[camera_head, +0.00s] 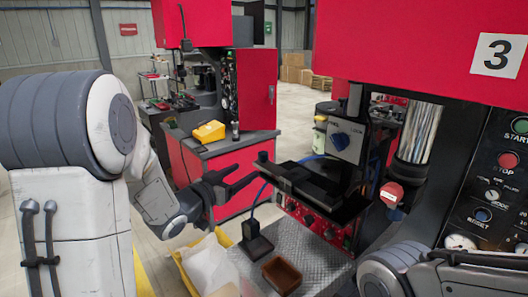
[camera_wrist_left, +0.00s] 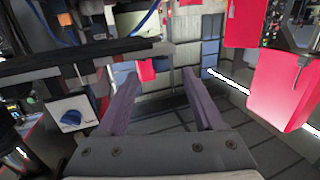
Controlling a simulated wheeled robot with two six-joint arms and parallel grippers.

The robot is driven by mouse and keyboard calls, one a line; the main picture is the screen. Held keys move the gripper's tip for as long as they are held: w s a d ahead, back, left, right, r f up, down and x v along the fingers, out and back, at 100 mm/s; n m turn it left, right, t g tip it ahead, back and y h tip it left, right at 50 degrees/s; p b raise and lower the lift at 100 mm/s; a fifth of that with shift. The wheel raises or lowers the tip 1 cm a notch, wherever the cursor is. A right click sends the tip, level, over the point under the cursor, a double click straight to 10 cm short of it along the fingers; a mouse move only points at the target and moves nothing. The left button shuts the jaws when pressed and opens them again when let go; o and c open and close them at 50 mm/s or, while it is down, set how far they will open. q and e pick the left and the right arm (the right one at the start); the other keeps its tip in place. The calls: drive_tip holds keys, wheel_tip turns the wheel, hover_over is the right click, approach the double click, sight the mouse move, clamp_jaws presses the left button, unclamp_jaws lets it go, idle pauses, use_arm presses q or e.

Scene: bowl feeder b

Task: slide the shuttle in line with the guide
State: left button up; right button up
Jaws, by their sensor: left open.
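A long flat black slide assembly (camera_head: 318,192) sits near the middle of the head view, on the red-fronted machine. A small dark knob (camera_head: 263,157) stands at its left end. I cannot clearly tell the shuttle from the guide, since both look black here. My left gripper (camera_head: 246,176) is open just left of the assembly's left end, its fingers pointing toward it. In the left wrist view the two fingers (camera_wrist_left: 160,82) are spread with nothing held between them. A dark bar (camera_wrist_left: 85,62) crosses the upper left there, beside the left finger. My right gripper is out of view.
Below are a metal plate (camera_head: 312,262), a brown bin (camera_head: 282,275), a black block (camera_head: 256,247) and a yellow-rimmed bag container (camera_head: 205,265). A red press head (camera_head: 410,50) overhangs the right. A control panel (camera_head: 500,180) stands at the right edge.

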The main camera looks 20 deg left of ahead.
sight(260, 157)
use_arm(q)
drive_tip(key=p+x, duration=0.1)
drive_tip(key=x, duration=0.2)
drive_tip(key=r+p+x, duration=0.1)
drive_tip(key=x, duration=0.2)
drive_tip(key=p+x, duration=0.2)
drive_tip(key=x, duration=0.1)
drive_tip(key=shift+w+r, duration=0.15)
drive_tip(key=shift+r, duration=0.1)
drive_tip(key=shift+w+d+f, duration=0.1)
drive_tip(key=shift+w+d, duration=0.1)
drive_tip(key=shift+w, duration=0.25)
clamp_jaws()
idle(0.8)
